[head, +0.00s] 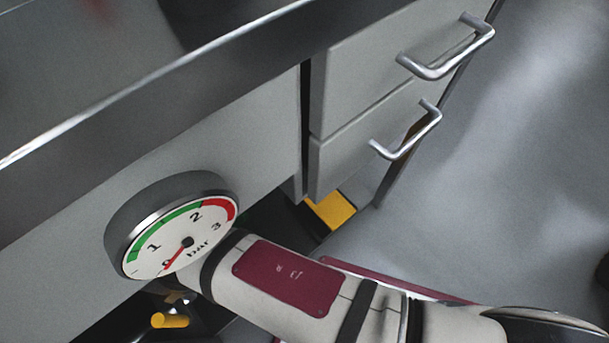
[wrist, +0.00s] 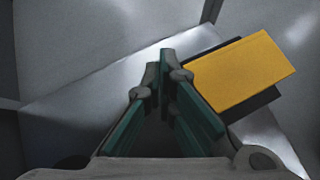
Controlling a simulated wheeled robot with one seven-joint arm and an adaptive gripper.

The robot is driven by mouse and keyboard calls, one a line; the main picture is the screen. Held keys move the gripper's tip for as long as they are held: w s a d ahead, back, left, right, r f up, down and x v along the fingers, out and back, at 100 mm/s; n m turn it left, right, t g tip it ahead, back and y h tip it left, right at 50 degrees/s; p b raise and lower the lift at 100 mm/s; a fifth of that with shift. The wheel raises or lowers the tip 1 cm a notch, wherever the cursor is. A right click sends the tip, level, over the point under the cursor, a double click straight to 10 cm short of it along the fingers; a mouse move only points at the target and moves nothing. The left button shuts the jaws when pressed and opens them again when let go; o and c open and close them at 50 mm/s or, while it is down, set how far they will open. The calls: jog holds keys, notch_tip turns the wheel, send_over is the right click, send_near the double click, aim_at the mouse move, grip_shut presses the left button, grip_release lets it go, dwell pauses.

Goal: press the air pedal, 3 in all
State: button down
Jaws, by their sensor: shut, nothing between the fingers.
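The air pedal (head: 331,209) is a yellow plate low by the floor, under the drawer unit. In the wrist view the yellow pedal (wrist: 240,73) sits on a dark base, just right of my fingertips. My gripper (wrist: 166,62) has green-lined fingers that meet at the tips, with nothing between them. I cannot tell whether the fingertips touch the pedal or hover above it. A round pressure gauge (head: 183,237) is on the bench front, its red needle near 0 bar. In the head view my arm hides the space below the gauge, and my fingertips are not clear.
Two grey drawers (head: 365,85) with metal handles (head: 447,52) stand above the pedal. A small yellow handle-like part (head: 170,320) is below the gauge. Open grey floor (head: 520,170) lies to the right.

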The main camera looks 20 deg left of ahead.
jog(key=shift+r, duration=0.1)
dwell(0.3)
jog(key=shift+s+d+f, duration=0.35)
jog(key=shift+d+f, duration=0.25)
jog(key=shift+f, duration=0.7)
jog(key=shift+s+d+f, duration=0.35)
jog(key=shift+d+f, duration=0.3)
jog(key=shift+f, duration=0.6)
jog(key=shift+s+d+f, duration=0.35)
jog(key=shift+d+f, duration=0.25)
jog(key=shift+f, duration=0.7)
jog(key=shift+f, duration=0.1)
jog(key=shift+s+d+f, duration=0.1)
jog(key=shift+d+f, duration=0.1)
jog(key=shift+f, duration=0.05)
jog(key=shift+s+d+f, duration=0.1)
jog(key=shift+f, duration=0.2)
jog(key=shift+s+d+f, duration=0.25)
jog(key=shift+d+f, duration=0.35)
jog(key=shift+f, duration=0.15)
jog(key=shift+w+a+r, duration=0.2)
jog(key=shift+a+r, duration=0.15)
jog(key=shift+r, duration=0.25)
jog(key=shift+w+a+r, duration=0.15)
jog(key=shift+a+r, duration=0.15)
jog(key=shift+r, duration=0.3)
